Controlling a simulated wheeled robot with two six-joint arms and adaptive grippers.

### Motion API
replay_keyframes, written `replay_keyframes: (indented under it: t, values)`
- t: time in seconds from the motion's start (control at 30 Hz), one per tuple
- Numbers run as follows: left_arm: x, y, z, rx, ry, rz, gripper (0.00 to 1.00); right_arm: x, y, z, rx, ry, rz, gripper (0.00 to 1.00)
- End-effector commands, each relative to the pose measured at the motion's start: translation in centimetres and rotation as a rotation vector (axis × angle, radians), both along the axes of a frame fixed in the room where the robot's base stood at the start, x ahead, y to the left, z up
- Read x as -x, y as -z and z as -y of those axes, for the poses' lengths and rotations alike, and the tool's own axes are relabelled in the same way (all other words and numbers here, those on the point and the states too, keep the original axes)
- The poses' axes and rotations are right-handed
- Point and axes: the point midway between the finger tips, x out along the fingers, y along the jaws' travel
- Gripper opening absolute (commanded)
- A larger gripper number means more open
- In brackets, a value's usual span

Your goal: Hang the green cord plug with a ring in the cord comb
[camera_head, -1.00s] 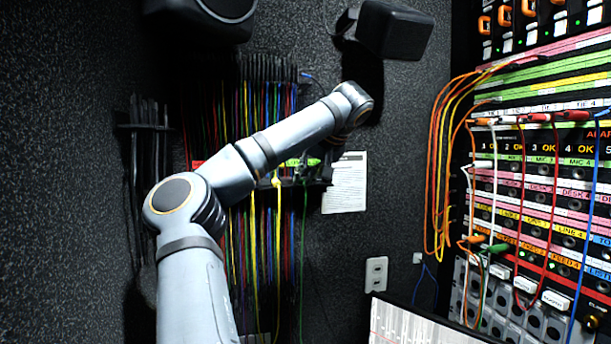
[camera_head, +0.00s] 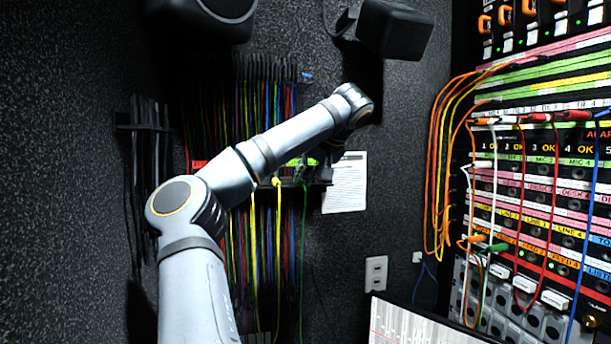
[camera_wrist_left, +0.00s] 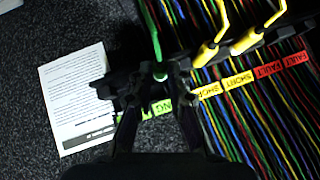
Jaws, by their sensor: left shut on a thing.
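My left gripper (camera_head: 310,172) reaches the wall at the right end of the cord comb (camera_head: 290,184); my forearm hides part of the comb. In the left wrist view the gripper (camera_wrist_left: 160,78) is shut on the green cord plug (camera_wrist_left: 160,72), between dark comb teeth or very close to them. The green cord (camera_wrist_left: 150,28) runs up from it in that view and hangs straight down in the head view (camera_head: 304,235). The fingers cover most of the plug, so its ring and whether it rests in a slot cannot be made out. My right gripper is not in view.
Yellow plugs (camera_wrist_left: 212,50) hang in the comb beside the gripper. Colour labels (camera_wrist_left: 240,80) run along it, with many cords behind. A printed sheet (camera_head: 346,185) is on the wall to the right. A patch panel (camera_head: 540,190) with plugged cords stands far right.

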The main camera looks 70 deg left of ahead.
Motion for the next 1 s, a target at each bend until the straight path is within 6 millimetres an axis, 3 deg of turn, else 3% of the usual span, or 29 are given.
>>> replay_keyframes:
  t: [0.1,0.13,0.3,0.53,0.9,1.0]
  values:
    - [0.01,-0.03,-0.01,0.0,-0.001,0.001,0.0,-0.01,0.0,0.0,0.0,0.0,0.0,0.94]
    - [0.01,-0.02,-0.02,0.0,-0.001,0.001,0.19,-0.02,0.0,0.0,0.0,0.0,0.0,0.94]
    - [0.01,-0.03,-0.01,0.0,-0.001,0.001,0.42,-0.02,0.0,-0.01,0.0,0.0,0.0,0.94]
    - [0.01,-0.03,-0.01,0.0,-0.001,0.001,0.43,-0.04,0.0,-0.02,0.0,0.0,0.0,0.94]
    - [0.01,-0.02,0.0,0.0,-0.001,0.001,0.93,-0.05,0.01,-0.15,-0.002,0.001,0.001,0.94]
    - [0.01,-0.02,0.0,0.0,-0.001,0.001,0.94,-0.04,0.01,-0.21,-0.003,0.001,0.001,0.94]
